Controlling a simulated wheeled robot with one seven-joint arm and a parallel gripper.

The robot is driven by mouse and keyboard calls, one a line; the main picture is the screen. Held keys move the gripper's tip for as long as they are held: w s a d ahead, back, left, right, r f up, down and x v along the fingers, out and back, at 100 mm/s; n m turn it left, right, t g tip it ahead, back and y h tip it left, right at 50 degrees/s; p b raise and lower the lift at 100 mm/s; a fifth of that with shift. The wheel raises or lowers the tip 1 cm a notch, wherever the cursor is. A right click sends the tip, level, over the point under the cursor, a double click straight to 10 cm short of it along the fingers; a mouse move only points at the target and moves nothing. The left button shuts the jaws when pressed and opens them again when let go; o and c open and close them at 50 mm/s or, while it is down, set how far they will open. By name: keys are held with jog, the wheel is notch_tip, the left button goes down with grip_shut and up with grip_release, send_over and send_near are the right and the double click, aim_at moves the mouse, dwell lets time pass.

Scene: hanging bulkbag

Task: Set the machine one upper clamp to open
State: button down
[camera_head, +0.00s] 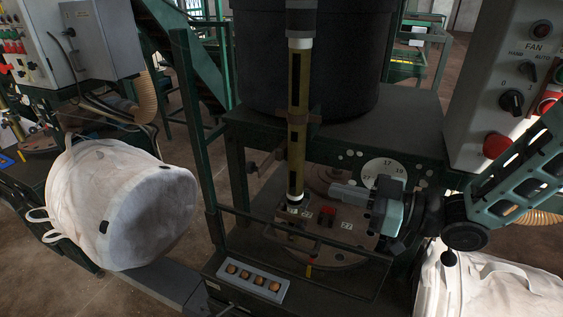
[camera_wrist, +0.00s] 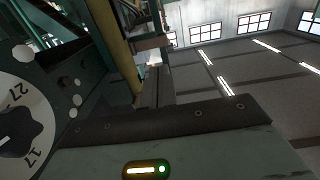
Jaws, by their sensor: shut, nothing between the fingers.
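My gripper (camera_head: 337,191) is shut and empty in the head view. It points left above the round plate of the machine (camera_head: 345,252), just right of the yellow-and-black upright post (camera_head: 297,130). A white numbered dial (camera_head: 384,170) stands behind and above it; the dial (camera_wrist: 18,125) also shows at the left of the wrist view, with a dark knob in its middle. Small number labels and red-marked parts (camera_head: 326,219) sit on the plate below my gripper. No part is legibly marked as the upper clamp, so I cannot tell its setting. My fingertips are not clear in the wrist view.
A grey panel (camera_head: 525,90) with a fan switch and red buttons stands at right. A row of round orange-brown buttons (camera_head: 251,283) is on the front box. A green rail (camera_head: 300,232) crosses the front.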

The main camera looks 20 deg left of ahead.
aim_at(263, 171)
jog(key=a+p, duration=0.2)
jog(key=a, duration=0.2)
jog(key=a+p, duration=0.2)
jog(key=a, duration=0.2)
jog(key=w+a+p, duration=0.1)
jog(key=a+p, duration=0.1)
jog(key=a, duration=0.2)
jog(key=shift+a+r, duration=0.25)
jog(key=shift+a, duration=0.1)
jog(key=shift+w+a+f+p, duration=0.1)
jog(key=shift+a+f+p, duration=0.1)
jog(key=shift+a+p, duration=0.3)
jog(key=shift+a, duration=0.15)
